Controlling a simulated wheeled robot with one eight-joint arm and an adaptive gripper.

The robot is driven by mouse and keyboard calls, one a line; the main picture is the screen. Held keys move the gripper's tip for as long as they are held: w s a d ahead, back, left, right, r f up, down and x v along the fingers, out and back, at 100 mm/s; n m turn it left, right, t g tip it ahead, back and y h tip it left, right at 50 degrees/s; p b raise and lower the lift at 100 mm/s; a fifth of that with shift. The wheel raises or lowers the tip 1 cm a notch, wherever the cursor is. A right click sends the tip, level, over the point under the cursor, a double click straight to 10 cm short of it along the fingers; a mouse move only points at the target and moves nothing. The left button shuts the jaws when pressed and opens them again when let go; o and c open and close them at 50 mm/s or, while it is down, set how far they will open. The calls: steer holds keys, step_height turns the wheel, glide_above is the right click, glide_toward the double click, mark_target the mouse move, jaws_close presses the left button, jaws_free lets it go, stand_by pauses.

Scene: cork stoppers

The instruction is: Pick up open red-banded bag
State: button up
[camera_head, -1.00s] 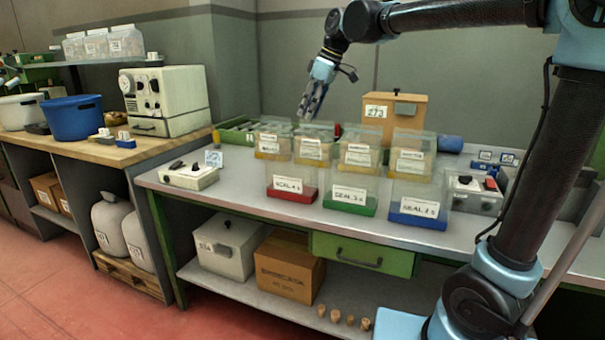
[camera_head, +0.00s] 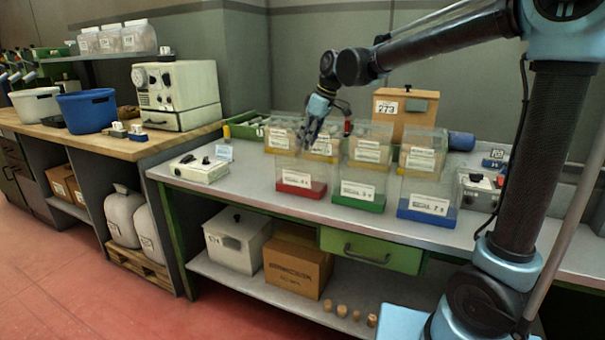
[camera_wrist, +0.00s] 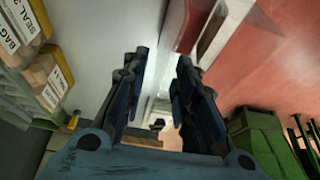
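The red-banded bag (camera_head: 302,187) is a clear, box-shaped bag with a red band at its base and a white label. It stands upright at the left of the front row on the grey bench. My gripper (camera_head: 300,146) points down at its upper part in the head view; whether it touches the bag I cannot tell. In the wrist view my gripper (camera_wrist: 160,82) has its two dark fingers apart, with no object clearly held between them. A dark red patch at the top of that view may be the bag's band.
A green-banded bag (camera_head: 361,196) and a blue-banded bag (camera_head: 428,207) stand to the right. A back row of labelled bags (camera_head: 322,148) is close behind. A white control box (camera_head: 199,169) sits to the left. A tan box (camera_head: 405,108) stands behind.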

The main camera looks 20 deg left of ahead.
mark_target(301, 150)
steer(key=shift+x, duration=2.45)
steer(key=shift+a+f, duration=0.15)
steer(key=shift+f, duration=0.05)
jaws_close()
